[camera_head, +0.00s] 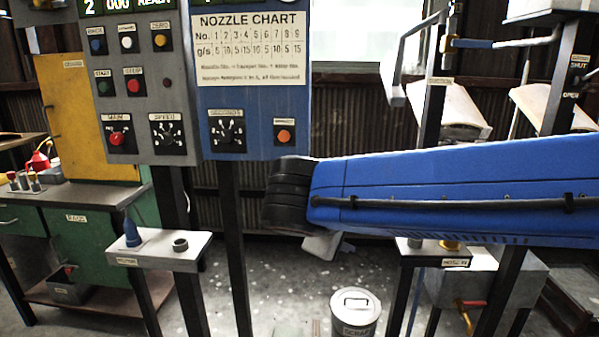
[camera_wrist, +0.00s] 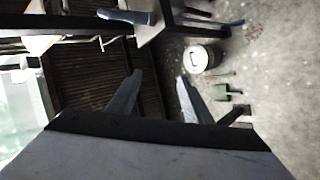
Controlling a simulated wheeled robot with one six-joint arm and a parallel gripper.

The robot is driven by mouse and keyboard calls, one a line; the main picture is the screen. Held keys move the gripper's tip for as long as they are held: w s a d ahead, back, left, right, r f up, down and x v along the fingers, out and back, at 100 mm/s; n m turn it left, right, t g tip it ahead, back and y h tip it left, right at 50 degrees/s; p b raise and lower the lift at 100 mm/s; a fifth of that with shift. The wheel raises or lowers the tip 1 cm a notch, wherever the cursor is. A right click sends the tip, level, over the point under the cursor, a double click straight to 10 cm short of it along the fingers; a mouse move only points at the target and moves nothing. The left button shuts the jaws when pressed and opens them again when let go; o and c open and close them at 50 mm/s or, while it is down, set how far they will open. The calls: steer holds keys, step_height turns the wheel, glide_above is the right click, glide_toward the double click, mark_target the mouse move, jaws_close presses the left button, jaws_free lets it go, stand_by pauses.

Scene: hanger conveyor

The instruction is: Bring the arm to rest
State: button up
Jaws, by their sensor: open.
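My blue arm reaches in from the right side of the head view, across the middle and in front of the posts there. Its dark, ribbed end hides what lies behind it. In the wrist view my gripper (camera_wrist: 158,95) shows two grey fingers spread apart, with nothing between them. Past the fingers, the wrist view shows corrugated wall on the left and speckled floor on the right. The fingers appear clear of everything around them.
Two control panels (camera_head: 168,82) and (camera_head: 250,110) stand on dark posts. A small shelf (camera_head: 160,252) holds a blue nozzle (camera_head: 131,234). A scrap bucket (camera_head: 355,312) stands on the floor; it also shows in the wrist view (camera_wrist: 197,60). A green bench (camera_head: 95,250) is at left.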

steer(key=s+d+f+m+g+y, duration=0.1)
steer(key=s+d+f+m+g, duration=0.1)
steer(key=s+d+f, duration=0.3)
steer(key=s+d+f+m+g, duration=0.1)
steer(key=d+f+m+g, duration=0.15)
steer(key=d, duration=0.55)
steer(key=s+d+f+m+y, duration=0.4)
steer(key=s+d+f+m, duration=0.1)
steer(key=s+f, duration=0.3)
steer(key=shift+s+m+y, duration=0.3)
steer(key=shift+s+m, duration=0.25)
steer(key=shift+s, duration=0.35)
